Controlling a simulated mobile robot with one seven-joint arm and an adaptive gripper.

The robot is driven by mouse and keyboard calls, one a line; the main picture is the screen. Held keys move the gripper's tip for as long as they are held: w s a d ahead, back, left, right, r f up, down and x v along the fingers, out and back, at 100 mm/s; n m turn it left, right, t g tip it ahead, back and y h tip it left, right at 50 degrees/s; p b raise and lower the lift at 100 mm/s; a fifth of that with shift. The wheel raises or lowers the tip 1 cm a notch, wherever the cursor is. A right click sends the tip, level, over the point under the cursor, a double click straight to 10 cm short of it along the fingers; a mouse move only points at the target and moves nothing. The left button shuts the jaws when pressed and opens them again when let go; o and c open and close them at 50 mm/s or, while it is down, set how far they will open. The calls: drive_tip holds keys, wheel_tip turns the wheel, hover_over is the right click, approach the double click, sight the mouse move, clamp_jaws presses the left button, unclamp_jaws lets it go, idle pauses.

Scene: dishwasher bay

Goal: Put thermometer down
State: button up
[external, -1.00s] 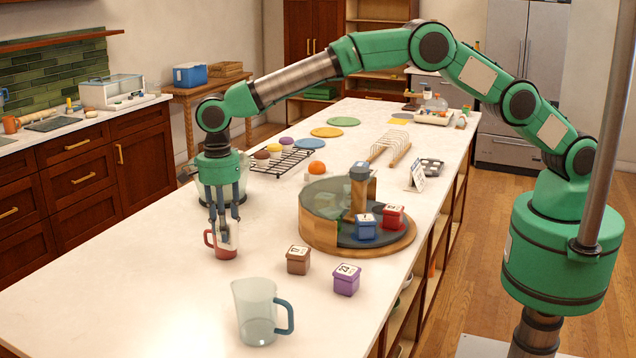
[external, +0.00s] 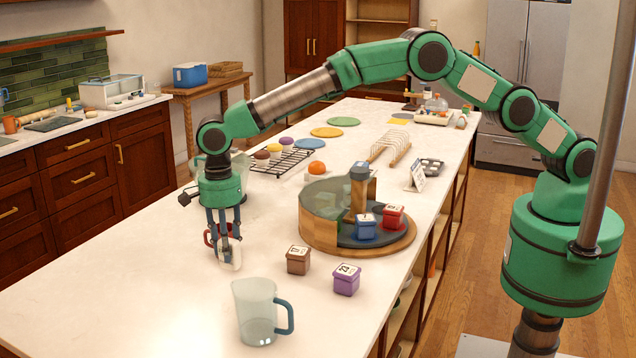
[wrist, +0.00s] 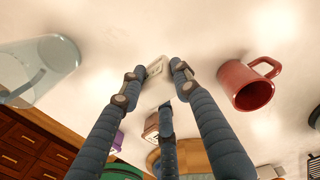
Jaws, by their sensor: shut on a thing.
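The thermometer (external: 231,260) is a small white piece at my fingertips, low over the pale counter (external: 130,290). It also shows in the wrist view (wrist: 155,66), with part of it hidden by the fingers. My gripper (external: 226,243) points down and is shut on it. I cannot tell whether the thermometer touches the counter. A red mug (external: 210,236) stands just behind the fingers, partly hidden; in the wrist view the mug (wrist: 238,90) is to the right, apart from the fingers.
A clear jug (external: 256,315) stands at the front. Brown (external: 298,260) and purple (external: 346,280) boxes stand right of my gripper, before a round wooden turntable (external: 318,235) with blue and red boxes. A wire rack (external: 283,163) lies behind. The counter's front left is bare.

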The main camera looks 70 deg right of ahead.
sight(228, 265)
drive_tip(key=shift+f, duration=0.85)
drive_tip(key=shift+f, duration=1.9)
drive_tip(key=o, duration=1.2)
drive_tip(key=shift+f, duration=0.1)
wheel_tip(228, 265, up, 12)
drive_tip(key=shift+w+r+p, duration=0.1)
drive_tip(key=shift+w+p, duration=0.05)
drive_tip(key=shift+p, duration=0.15)
